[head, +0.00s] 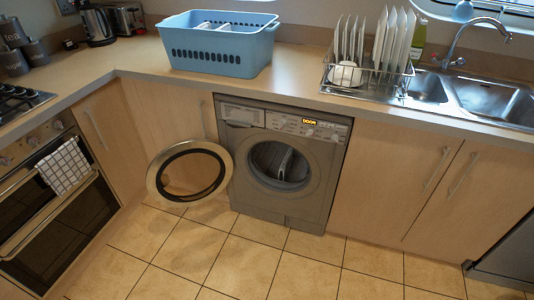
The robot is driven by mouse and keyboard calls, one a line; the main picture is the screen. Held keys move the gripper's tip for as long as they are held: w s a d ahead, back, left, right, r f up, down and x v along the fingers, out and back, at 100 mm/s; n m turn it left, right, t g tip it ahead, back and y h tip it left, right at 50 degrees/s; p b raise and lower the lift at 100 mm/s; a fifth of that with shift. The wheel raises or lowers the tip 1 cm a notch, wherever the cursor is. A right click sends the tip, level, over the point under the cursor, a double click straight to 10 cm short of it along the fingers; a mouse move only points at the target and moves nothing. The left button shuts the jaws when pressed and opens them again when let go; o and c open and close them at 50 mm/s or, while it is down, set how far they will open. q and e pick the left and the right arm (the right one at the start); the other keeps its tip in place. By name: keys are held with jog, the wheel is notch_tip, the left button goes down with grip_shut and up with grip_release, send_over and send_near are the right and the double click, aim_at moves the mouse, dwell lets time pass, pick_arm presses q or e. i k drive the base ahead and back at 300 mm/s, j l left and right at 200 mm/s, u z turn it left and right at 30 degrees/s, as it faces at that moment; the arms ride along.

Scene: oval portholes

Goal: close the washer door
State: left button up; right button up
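A grey front-loading washer (318,184) stands under the counter in the middle of the head view. Its round door (154,181), a pale ring with a dark inner rim, is swung open to the left of the washer. The door opening (280,165) is uncovered and something pale shows inside the drum. The washer's panel (309,122) has a small lit display reading "DOOR". Neither of my grippers is in the head view.
A blue basket (218,58), a dish rack with plates (367,84) and a sink (490,98) are on the counter (300,75). An oven (60,215) with a checked towel is at left. The tiled floor (255,255) before the washer is clear.

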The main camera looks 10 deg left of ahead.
aim_at(155, 181)
jog(key=k, duration=0.15)
jog(key=i+j+u, duration=0.15)
jog(key=i+j, duration=0.2)
jog(key=j, duration=0.2)
jog(key=i+j+u, duration=0.15)
jog(key=i+j, duration=0.25)
jog(key=j, duration=0.1)
